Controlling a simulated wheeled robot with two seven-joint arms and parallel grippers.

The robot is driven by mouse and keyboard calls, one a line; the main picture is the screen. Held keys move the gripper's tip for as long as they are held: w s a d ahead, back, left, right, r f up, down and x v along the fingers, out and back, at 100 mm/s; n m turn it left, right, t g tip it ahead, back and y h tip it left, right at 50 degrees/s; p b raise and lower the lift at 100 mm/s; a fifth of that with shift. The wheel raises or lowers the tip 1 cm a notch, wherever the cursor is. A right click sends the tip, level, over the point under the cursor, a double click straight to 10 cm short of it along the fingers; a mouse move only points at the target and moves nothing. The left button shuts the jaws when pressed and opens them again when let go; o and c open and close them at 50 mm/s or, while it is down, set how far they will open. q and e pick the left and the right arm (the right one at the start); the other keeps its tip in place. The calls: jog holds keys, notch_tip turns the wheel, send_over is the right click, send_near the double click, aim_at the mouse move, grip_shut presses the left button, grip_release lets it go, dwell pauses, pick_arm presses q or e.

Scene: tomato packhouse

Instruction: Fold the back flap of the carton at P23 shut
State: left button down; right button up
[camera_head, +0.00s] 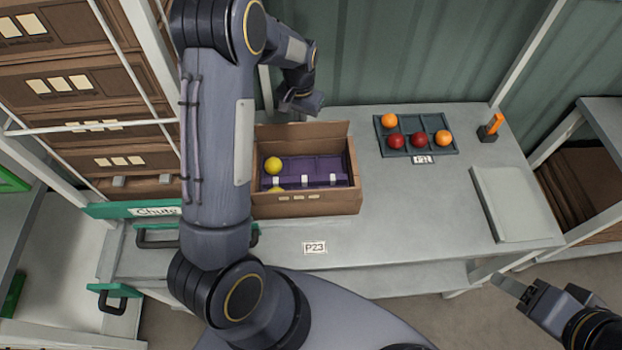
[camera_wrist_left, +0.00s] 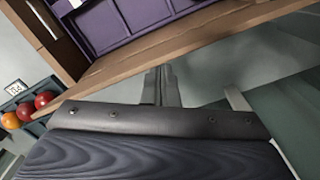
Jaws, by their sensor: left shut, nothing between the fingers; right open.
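The brown carton (camera_head: 315,203) stands on the table behind the P23 label (camera_head: 314,248). It holds a purple insert (camera_head: 322,166) with yellow tomatoes (camera_head: 273,165) at its left; my left arm hides the carton's left end. Its back flap (camera_head: 318,131) stands up along the rear edge. My left gripper (camera_head: 292,103) is behind and above the flap, shut and empty. In the left wrist view its fingers (camera_wrist_left: 161,84) point toward the carton's brown rear edge (camera_wrist_left: 190,40); contact cannot be told. My right gripper (camera_head: 513,288) is open, low at the right, away from the carton.
A dark tray (camera_head: 386,150) with orange and red tomatoes sits right of the carton at the P21 label (camera_head: 422,159). An orange-handled tool (camera_head: 491,127) and a pale board (camera_head: 515,203) lie farther right. Stacked cartons (camera_head: 85,75) fill the left rack.

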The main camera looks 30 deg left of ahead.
pick_arm(q)
jog(key=shift+s+d+r, duration=0.4)
jog(key=shift+s+d, duration=0.2)
jog(key=shift+s, duration=0.2)
jog(key=shift+s+d, duration=0.15)
jog(key=shift+s, duration=0.15)
jog(key=s+d+f+b, duration=0.2)
jog(key=s+f+b, duration=0.1)
jog(key=shift+s+f, duration=0.15)
jog(key=shift+s, duration=0.05)
dwell(0.3)
notch_tip(320, 180, up, 8)
jog(key=p, duration=0.5)
jog(key=shift+p, duration=0.4)
